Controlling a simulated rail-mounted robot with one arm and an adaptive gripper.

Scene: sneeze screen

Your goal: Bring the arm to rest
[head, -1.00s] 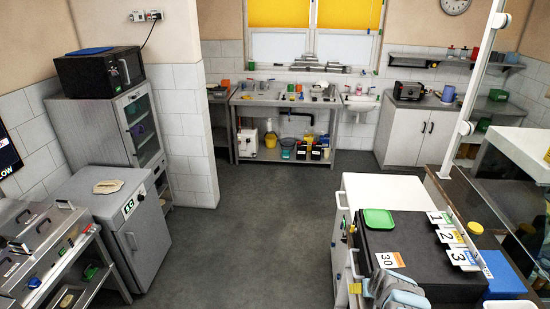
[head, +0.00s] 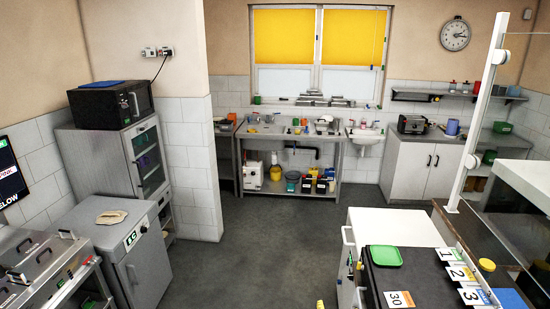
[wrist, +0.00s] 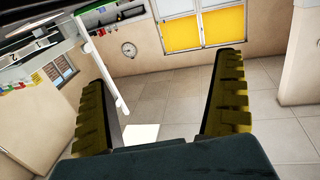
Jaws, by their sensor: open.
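My gripper (wrist: 157,58) shows in the wrist view with its two yellow-and-black fingers spread wide apart. Nothing is between the fingers. The wrist view looks upside down past them at the wall, a clock (wrist: 129,50), the yellow window blind (wrist: 180,35) and pale ceiling tiles. My arm and gripper are not visible in the head view.
At the lower right, a dark counter (head: 425,273) holds a green tray (head: 385,256), a number 30 card (head: 399,299) and numbered cards (head: 461,273). A white post (head: 483,115) stands behind it. The grey floor (head: 275,245) in the middle is clear.

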